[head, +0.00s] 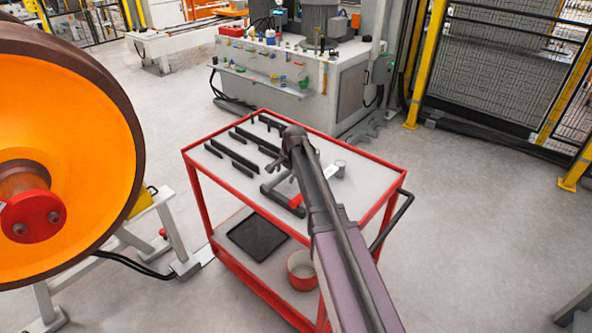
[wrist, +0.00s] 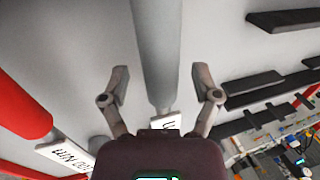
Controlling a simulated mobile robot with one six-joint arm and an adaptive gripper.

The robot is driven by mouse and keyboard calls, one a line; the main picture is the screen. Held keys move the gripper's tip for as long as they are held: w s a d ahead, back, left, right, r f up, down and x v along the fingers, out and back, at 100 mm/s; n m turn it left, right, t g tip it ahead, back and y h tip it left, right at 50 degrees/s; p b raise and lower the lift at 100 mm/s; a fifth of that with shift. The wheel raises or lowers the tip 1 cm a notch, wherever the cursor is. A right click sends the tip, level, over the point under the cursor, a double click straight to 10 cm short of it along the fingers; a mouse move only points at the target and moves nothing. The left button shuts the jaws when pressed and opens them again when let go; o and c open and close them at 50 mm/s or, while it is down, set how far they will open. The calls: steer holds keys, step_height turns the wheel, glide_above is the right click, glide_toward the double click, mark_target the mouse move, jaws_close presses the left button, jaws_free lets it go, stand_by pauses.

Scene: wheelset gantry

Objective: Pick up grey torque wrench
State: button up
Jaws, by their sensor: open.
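The grey torque wrench shows in the wrist view as a thick grey cylindrical handle (wrist: 155,45) with a white printed label (wrist: 168,122) at its lower end. My gripper (wrist: 161,75) is open, with one finger on each side of the handle and a visible gap to both. I cannot tell how far above it the fingers are. The wrench's lower part is hidden behind my gripper's body. In the head view a grey handle end (head: 341,168) shows beside my arm on the trolley top; my arm hides part of the wrench.
A red-handled tool (wrist: 22,108) with a label lies to the left in the wrist view. Several black bars (wrist: 252,82) lie to the right. The red-framed trolley (head: 378,158) has a grey top.

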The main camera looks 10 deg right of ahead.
stand_by(0.5)
jaws_close()
steer(key=shift+r, duration=0.15)
step_height(320, 180, up, 10)
steer(key=p, duration=1)
stand_by(1.2)
steer(key=shift+s+d, duration=0.1)
steer(key=shift+s+d, duration=0.7)
steer(key=shift+s, duration=0.25)
steer(key=shift+s+d, duration=0.65)
steer(key=shift+s, duration=0.35)
